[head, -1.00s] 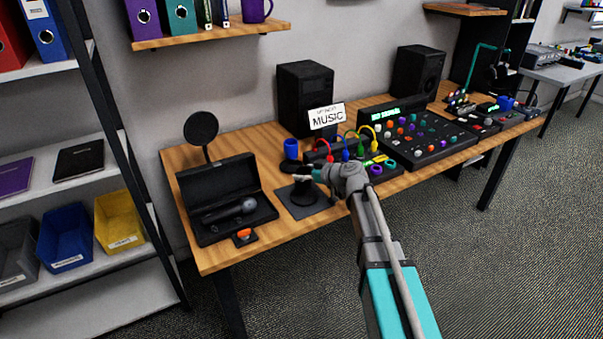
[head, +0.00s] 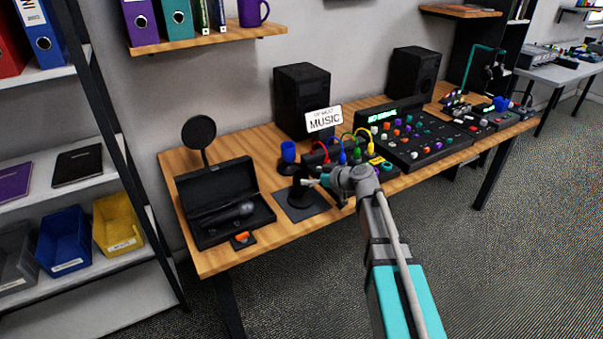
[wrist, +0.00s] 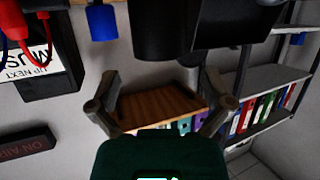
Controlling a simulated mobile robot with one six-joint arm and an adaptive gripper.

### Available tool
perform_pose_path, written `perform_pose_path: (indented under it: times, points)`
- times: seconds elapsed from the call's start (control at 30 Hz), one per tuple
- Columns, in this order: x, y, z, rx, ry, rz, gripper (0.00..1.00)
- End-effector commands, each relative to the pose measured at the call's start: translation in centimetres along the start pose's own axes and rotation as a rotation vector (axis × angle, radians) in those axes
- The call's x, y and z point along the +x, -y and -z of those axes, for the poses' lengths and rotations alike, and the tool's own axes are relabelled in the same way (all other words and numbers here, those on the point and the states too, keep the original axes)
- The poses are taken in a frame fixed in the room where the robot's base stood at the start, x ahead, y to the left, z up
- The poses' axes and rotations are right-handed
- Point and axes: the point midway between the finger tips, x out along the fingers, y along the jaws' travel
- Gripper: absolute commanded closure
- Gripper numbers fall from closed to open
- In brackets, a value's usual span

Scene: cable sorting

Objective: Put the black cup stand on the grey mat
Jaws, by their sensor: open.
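The black cup stand (head: 299,189) stands upright on the grey mat (head: 304,211) in the head view, to the right of the open microphone case. My gripper (head: 312,181) is just right of the stand, at about the height of its upper part. In the wrist view my gripper (wrist: 160,100) has its two fingers spread with nothing between them. A dark shape (wrist: 163,30), probably the stand, is beyond the fingers at the top of that view. Whether a fingertip still touches the stand is hard to tell.
The open black case (head: 225,201) with a microphone lies to the left, with a small orange-button box (head: 241,239) in front. Coloured cables and a mixer (head: 420,135) are to the right.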

Motion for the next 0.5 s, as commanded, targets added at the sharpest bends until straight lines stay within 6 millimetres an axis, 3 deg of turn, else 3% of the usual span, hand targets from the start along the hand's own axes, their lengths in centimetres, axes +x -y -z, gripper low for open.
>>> perform_pose_path:
  times: [0.2,0.5]
  points:
    - [-4.1,0.1,0.2,0.0,0.0,-0.002,0.0]
    - [-7.2,0.1,0.1,-0.001,0.001,0.0,0.0]
